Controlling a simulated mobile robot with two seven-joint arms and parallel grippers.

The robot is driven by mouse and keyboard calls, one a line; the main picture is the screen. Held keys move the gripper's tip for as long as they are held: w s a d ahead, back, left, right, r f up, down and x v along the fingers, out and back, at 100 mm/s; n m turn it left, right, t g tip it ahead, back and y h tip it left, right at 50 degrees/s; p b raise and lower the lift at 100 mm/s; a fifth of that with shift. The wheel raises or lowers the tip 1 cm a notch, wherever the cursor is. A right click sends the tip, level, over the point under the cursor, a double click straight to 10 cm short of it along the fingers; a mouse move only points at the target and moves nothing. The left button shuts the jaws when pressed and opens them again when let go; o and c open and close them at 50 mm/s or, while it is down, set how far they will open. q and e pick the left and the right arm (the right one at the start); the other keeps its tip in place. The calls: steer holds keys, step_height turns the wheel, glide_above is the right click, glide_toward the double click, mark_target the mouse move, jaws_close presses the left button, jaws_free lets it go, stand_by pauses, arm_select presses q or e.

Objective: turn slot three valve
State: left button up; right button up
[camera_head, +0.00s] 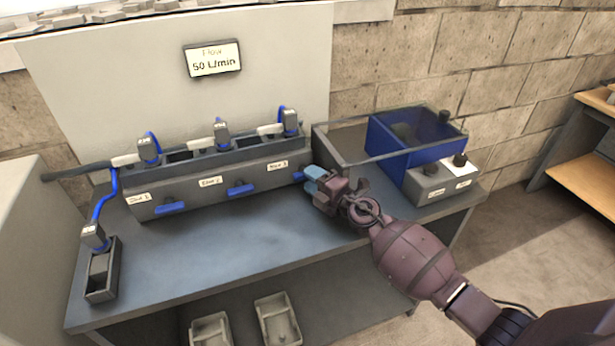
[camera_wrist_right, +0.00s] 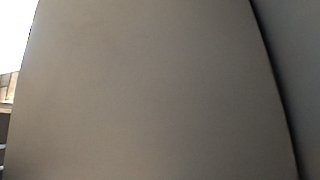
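The slot three valve has a blue handle (camera_head: 298,177) at the right end of the grey manifold (camera_head: 225,187), below the "Slot 3" label (camera_head: 277,166). Only its left end shows; the rest is hidden behind my right gripper (camera_head: 314,181). The light blue fingertips are at the handle and close together. I cannot tell whether they grip it or only sit beside it. The slot one handle (camera_head: 170,208) and slot two handle (camera_head: 240,190) both lie level along the manifold front. In the right wrist view a plain grey-brown surface hides the gripper and valve. My left gripper is not in view.
A sign (camera_head: 212,60) reads "Flow 50 L/min". A clear-walled bin (camera_head: 340,148) and a blue box (camera_head: 420,137) stand right of the manifold, near a grey control box (camera_head: 440,181). A small holder (camera_head: 101,275) stands left. The table's front (camera_head: 220,250) is clear.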

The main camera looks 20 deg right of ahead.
steer(key=shift+x, duration=0.8)
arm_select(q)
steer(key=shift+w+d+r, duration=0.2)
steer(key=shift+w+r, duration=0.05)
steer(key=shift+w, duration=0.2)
arm_select(e)
steer(key=shift+w, duration=0.15)
